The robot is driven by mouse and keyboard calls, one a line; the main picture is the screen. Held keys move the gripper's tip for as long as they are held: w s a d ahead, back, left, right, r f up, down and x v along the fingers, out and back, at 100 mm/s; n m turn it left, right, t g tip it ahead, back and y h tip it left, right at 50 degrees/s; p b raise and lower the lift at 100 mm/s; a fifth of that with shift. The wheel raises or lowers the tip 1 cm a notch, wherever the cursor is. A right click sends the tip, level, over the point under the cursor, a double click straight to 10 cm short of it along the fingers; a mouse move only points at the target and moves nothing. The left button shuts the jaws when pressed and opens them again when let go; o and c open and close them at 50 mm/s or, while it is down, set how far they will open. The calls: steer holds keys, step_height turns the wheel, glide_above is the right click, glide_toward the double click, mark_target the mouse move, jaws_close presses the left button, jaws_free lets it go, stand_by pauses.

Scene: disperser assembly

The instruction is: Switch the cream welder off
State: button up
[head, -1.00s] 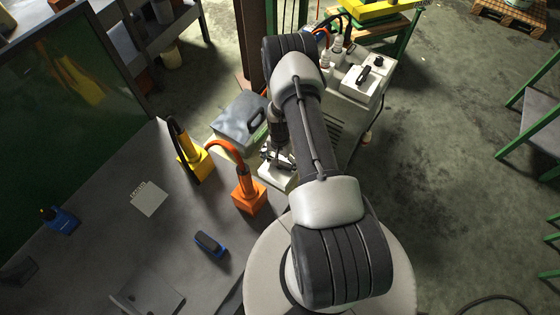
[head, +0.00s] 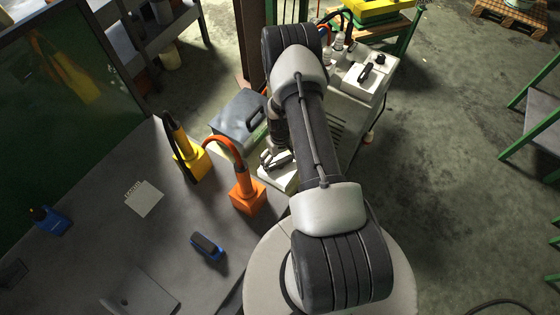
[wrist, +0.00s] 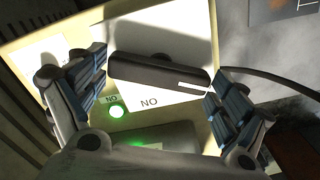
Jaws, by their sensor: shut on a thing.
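A dark bar-shaped switch handle (wrist: 150,68) with a white stripe crosses the plate. My gripper (wrist: 160,76) is shut on the handle, one finger at each end. In the head view, my gripper (head: 277,158) is small and partly hidden by the arm.
Left of my gripper stand an orange block (head: 247,197) with an orange hose and a yellow block (head: 191,164). A grey-lidded case (head: 238,116) is behind them. A blue-based item (head: 207,247) lies on the grey table (head: 165,235). Open floor (head: 440,180) lies right.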

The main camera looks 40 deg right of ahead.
mark_target(280, 161)
steer(key=n+b, duration=0.1)
steer(key=n, duration=0.4)
steer(key=shift+n, duration=0.3)
stand_by(0.4)
steer(key=o, duration=0.8)
steer(key=shift+c, duration=0.2)
step_height(280, 161, up, 12)
stand_by(0.4)
